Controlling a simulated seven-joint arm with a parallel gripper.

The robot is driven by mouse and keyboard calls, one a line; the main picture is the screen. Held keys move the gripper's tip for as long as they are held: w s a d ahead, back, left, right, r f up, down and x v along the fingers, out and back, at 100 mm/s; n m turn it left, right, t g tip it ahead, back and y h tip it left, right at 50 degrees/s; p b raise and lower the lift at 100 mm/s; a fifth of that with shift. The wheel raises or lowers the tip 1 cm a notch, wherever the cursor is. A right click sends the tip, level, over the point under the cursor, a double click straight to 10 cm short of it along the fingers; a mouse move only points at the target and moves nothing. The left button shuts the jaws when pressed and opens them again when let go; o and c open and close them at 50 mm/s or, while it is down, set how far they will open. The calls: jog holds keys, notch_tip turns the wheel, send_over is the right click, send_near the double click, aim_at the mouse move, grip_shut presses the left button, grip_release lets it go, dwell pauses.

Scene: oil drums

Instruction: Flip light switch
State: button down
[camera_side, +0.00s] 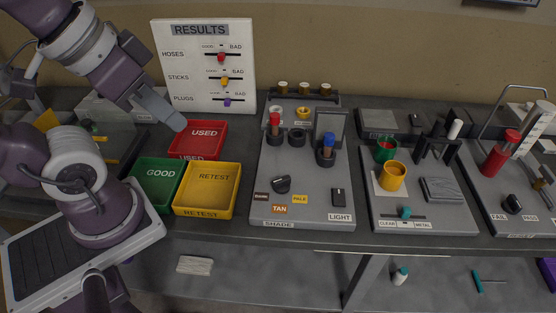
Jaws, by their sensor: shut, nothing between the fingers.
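The light switch (338,197) is a small dark block on the front right of the grey SHADE board (305,214). A white LIGHT label (340,216) sits just in front of it. Which way the switch is set is too small to tell. My gripper (178,122) is shut and empty. It hangs at the left, above the red USED tray and in front of the RESULTS panel, well apart from the switch.
A dark knob (281,184) and upright tubes in holders (326,151) stand on the board. A panel (205,100) rises behind.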

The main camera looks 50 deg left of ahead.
jog(key=m+g, duration=0.6)
jog(key=m, duration=0.3)
send_over(335, 188)
notch_tip(335, 188, down, 9)
jog(key=shift+d+f, duration=0.1)
jog(key=shift+f, duration=0.1)
notch_tip(335, 188, down, 14)
